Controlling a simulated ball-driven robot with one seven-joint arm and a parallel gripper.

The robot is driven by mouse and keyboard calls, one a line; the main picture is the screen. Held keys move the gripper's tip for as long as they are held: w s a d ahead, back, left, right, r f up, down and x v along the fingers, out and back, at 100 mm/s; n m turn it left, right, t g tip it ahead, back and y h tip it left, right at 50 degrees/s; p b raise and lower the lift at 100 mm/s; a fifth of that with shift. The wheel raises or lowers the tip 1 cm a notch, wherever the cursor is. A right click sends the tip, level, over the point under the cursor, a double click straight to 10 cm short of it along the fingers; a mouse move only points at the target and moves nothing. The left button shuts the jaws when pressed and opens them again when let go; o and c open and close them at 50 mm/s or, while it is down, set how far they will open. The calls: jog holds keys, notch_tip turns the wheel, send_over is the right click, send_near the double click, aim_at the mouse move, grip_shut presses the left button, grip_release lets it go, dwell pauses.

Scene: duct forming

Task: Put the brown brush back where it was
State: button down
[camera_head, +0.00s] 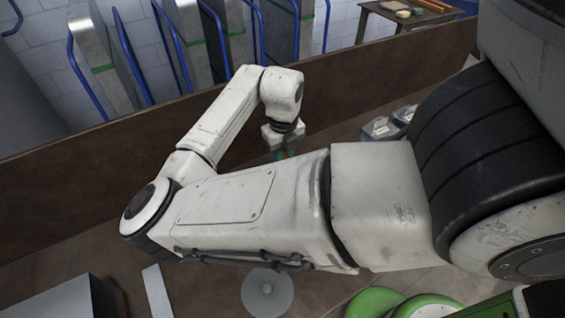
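My gripper (282,140) hangs down past the far side of my arm, above the brown surface. Its fingertips are mostly hidden behind my forearm link, with a small bit of teal showing there. I cannot tell whether it is open or holds anything. I cannot make out a brown brush for certain. A small table (385,12) at the top right, well away from my gripper, bears a pale block (403,14) and brown stick-like things (432,5), too small to identify.
A long brown panel (60,170) runs behind my arm. Beyond it stand grey metal panels (100,55) with blue rails. Clear lumpy items (385,126) lie right of my gripper. A grey disc (267,292), a pale strip (158,292) and green round things (375,302) are at the bottom.

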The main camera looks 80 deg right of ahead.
jog(key=shift+f, duration=1.85)
jog(key=shift+f, duration=0.1)
jog(key=c, duration=1)
grip_release()
notch_tip(320, 180, up, 12)
jog(key=shift+r+b, duration=0.25)
jog(key=shift+b, duration=0.25)
